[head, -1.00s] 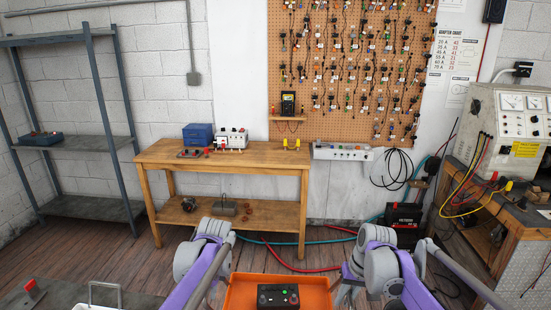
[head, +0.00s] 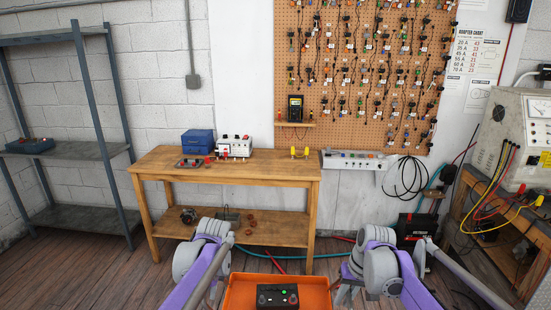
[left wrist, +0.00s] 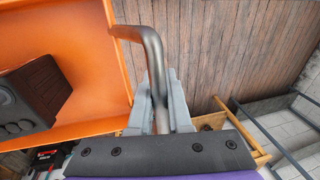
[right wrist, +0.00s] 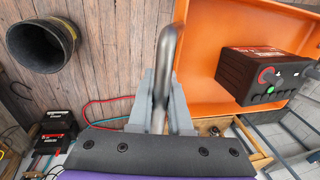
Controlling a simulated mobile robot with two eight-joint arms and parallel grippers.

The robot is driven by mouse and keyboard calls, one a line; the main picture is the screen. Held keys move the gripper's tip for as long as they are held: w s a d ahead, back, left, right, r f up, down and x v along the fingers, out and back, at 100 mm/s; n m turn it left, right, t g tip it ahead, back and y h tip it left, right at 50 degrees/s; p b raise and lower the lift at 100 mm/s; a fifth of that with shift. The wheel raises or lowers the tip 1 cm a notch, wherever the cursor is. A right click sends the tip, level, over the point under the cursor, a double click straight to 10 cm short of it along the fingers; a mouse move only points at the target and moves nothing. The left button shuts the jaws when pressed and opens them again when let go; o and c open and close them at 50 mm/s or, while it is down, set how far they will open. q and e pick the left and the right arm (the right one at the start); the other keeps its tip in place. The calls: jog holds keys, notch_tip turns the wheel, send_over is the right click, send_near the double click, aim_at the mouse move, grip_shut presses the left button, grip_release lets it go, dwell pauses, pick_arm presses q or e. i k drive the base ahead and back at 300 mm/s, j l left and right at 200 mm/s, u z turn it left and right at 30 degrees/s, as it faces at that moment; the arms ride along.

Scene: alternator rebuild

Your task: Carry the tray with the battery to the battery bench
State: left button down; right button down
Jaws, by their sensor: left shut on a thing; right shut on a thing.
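An orange tray (head: 235,293) is in front of me at the bottom of the head view, with a black battery (head: 278,297) inside it. In the right wrist view my right gripper (right wrist: 162,98) is shut on the other handle. A wooden bench (head: 270,179) stands ahead by the wall, apart from the tray.
A blue box (head: 198,142), a white instrument (head: 235,147) and small parts sit on the bench top. A grey shelf (head: 75,150) stands left. At right are a black battery-like unit (head: 412,230) and a test machine (head: 515,135). Hoses cross the floor; floor before the bench's left is clear.

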aim_at(284, 168)
jog(key=i+j, duration=0.1)
jog(key=i, duration=0.25)
jog(key=i+j, duration=0.1)
jog(key=i, duration=0.2)
jog(key=i+j, duration=0.1)
jog(key=i, duration=3.05)
jog(key=l+z, duration=0.05)
jog(key=l, duration=0.05)
